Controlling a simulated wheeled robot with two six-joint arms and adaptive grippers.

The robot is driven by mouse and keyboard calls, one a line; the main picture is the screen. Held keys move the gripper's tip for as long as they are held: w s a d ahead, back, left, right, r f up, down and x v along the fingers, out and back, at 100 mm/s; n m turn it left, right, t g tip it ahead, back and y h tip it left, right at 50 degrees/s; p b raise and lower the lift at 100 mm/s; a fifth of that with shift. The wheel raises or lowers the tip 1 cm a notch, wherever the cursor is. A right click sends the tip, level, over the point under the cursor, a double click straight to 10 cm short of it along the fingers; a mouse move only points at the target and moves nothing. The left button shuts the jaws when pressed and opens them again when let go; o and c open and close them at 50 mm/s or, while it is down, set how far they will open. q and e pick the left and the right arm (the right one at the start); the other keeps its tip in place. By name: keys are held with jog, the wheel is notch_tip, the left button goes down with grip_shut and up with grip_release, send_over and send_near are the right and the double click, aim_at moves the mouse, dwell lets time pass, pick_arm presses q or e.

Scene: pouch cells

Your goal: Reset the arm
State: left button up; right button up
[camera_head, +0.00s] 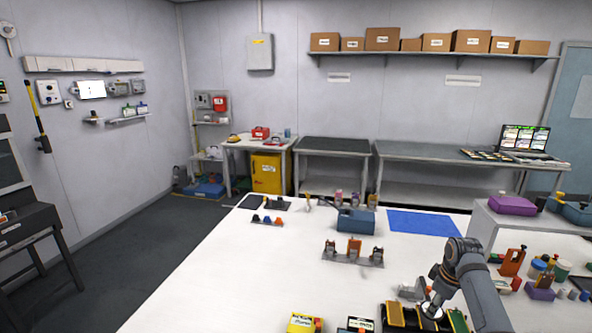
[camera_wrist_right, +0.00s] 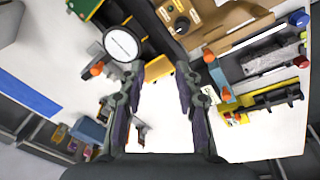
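My right arm comes in from the right in the head view, over the right front of the white table (camera_head: 240,270). Its gripper (camera_head: 412,291) is small and partly unclear there, above or close to dark and orange items at the table's front. In the right wrist view the two dark fingers of the right gripper (camera_wrist_right: 171,72) stand apart, with white table surface between them and nothing held. A round white dial (camera_wrist_right: 121,44) lies just beyond the left finger. My left arm and gripper do not show.
A blue box (camera_head: 355,221) and a blue mat (camera_head: 420,222) lie toward the back of the table. A rack with orange parts (camera_head: 353,250) stands mid-table. A yellow item (camera_head: 304,323) sits at the front edge. A raised shelf (camera_head: 530,225) crowds the right. The table's left side is clear.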

jog(key=s+a+f+m, duration=0.1)
jog(key=s+a+f, duration=0.6)
jog(key=s+f, duration=0.1)
jog(key=s+a+r+m+t, duration=0.1)
jog(key=s+a+m, duration=0.25)
jog(key=s, duration=0.75)
jog(key=s+a+m+t, duration=0.15)
jog(key=s+a, duration=0.35)
jog(key=s, duration=0.6)
jog(key=s+d+f+m+g+b, duration=0.2)
jog(key=f+b, duration=0.5)
jog(key=f, duration=2.8)
jog(key=s+d+f+g+b, duration=0.1)
jog(key=s+f+b, duration=0.4)
jog(key=s+f, duration=1.3)
notch_tip(320, 180, down, 2)
jog(key=shift+s+d+f+n, duration=0.15)
jog(key=shift+d+n, duration=0.25)
jog(key=shift+d, duration=0.25)
